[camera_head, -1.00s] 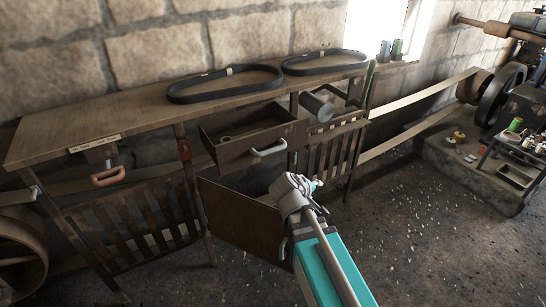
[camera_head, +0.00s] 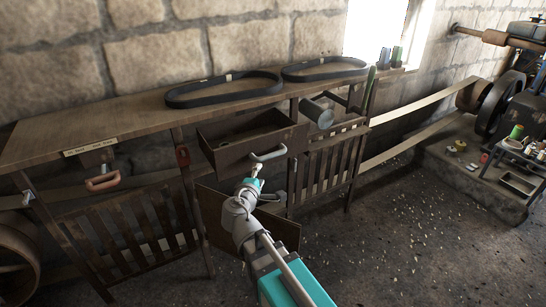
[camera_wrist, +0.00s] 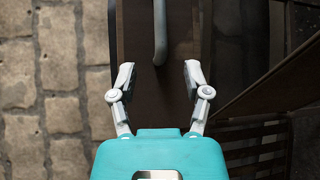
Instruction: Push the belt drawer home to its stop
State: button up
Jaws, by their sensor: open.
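The belt drawer (camera_head: 237,155) is a dark wooden drawer under the bench top, pulled out, with a pale curved handle (camera_head: 269,154) on its front. In the wrist view the drawer front (camera_wrist: 140,52) and its handle (camera_wrist: 160,30) lie ahead of my gripper. My gripper (camera_head: 255,172) is just below and in front of the handle in the head view. In the wrist view my gripper (camera_wrist: 158,80) is open, its two fingers spread and empty, with the handle between their lines and beyond the tips. I cannot tell whether anything touches.
Two black belts (camera_head: 224,90) lie on the bench top (camera_head: 120,130). An open door panel (camera_head: 275,228) hangs below the drawer, close to my arm.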

aim_at(271, 157)
jog(key=shift+w, duration=0.15)
jog(key=b+x, duration=0.2)
jog(key=x, duration=1.1)
jog(key=shift+w+d, duration=0.1)
jog(key=shift+w, duration=0.15)
